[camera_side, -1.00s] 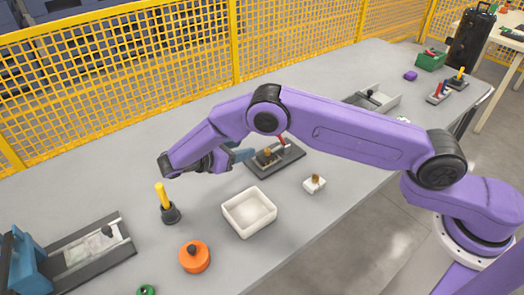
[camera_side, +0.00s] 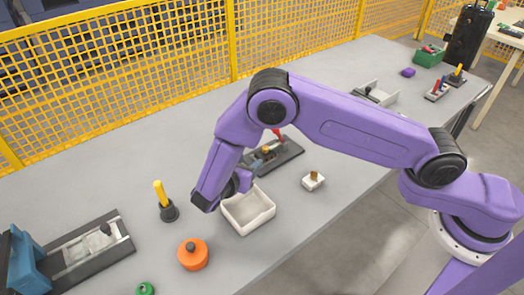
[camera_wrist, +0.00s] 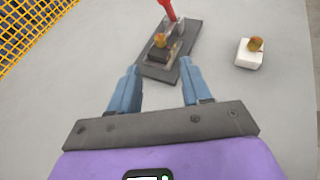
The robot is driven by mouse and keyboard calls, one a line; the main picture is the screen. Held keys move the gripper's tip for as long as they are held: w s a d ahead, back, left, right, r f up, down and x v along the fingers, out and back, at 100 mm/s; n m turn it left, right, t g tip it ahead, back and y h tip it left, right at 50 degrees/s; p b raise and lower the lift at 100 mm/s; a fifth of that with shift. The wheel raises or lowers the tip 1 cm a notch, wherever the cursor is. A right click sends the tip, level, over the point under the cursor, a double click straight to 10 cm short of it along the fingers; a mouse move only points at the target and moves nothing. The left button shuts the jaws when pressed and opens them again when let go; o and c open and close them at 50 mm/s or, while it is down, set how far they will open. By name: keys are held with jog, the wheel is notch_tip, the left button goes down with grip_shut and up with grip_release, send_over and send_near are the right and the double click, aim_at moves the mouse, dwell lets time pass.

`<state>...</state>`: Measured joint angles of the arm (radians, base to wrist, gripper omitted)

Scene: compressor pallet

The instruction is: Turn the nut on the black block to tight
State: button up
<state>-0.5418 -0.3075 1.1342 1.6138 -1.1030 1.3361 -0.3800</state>
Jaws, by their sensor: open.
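The brass nut (camera_wrist: 160,40) sits on top of the black block (camera_wrist: 158,53), which stands on a dark base plate (camera_wrist: 176,66) with a red handle (camera_wrist: 167,9) at its far end. In the side view the nut (camera_side: 267,150) and plate (camera_side: 289,153) show just behind my wrist. My gripper (camera_wrist: 157,74) is open and empty. Its two blue fingers point toward the plate's near end, on either side of it in the wrist view, short of the nut. In the side view my arm hides much of the gripper.
A white block with a brass knob (camera_side: 313,181) stands right of the plate. A white tray (camera_side: 262,221) lies close below my wrist. A yellow-handled tool (camera_side: 161,193) and an orange round part (camera_side: 193,255) stand left. A yellow fence (camera_side: 150,60) runs behind the table.

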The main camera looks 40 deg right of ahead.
aim_at(264, 149)
jog(key=x, duration=1.1)
grip_shut()
